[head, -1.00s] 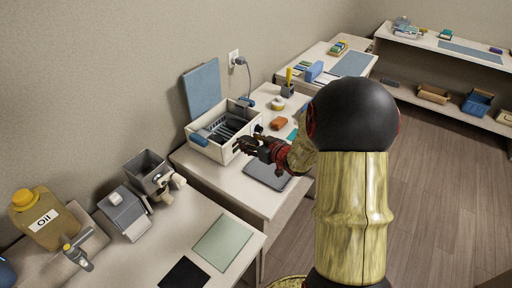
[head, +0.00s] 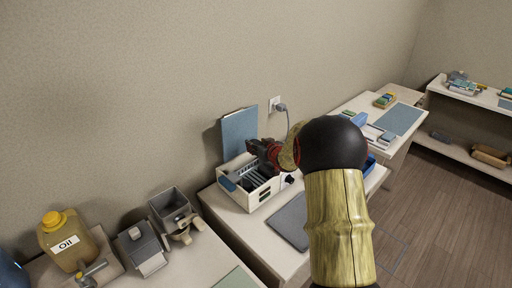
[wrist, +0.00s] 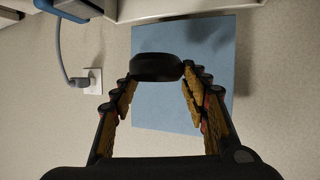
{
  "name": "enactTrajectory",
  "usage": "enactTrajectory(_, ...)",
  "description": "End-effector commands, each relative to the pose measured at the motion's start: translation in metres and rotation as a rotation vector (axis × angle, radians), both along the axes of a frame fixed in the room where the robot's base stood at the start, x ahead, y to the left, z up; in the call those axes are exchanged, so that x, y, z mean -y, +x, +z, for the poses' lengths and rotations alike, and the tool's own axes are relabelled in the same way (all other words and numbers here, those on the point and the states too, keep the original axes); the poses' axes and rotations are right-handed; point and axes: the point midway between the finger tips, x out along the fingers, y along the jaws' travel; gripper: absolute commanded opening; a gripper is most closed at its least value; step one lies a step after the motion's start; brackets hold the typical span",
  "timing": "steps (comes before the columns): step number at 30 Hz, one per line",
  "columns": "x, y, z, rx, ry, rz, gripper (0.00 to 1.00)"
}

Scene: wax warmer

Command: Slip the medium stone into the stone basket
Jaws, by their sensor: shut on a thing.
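A dark oval stone (wrist: 157,67) sits between the fingertips of my gripper (wrist: 157,80) in the wrist view. It appears gripped at its two ends. Dark slotted dividers (head: 259,184) show inside the box and may be the stone basket. My gripper hides the box's back right part, and the stone cannot be made out in the head view.
A blue panel (head: 239,133) stands against the wall behind the box; it fills the middle of the wrist view (wrist: 180,110). A plug and cable (head: 281,107) are on the wall. A dark grey mat (head: 288,220) lies right of the box. Grey containers (head: 170,205) stand at left.

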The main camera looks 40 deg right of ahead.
Motion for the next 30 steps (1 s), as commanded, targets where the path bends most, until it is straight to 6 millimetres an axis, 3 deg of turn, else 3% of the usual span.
enactTrajectory(8,0.000,0.000,-0.001,0.000,-0.005,0.004,0.07)
enactTrajectory(30,0.000,0.000,-0.067,0.000,-0.005,0.005,0.07)
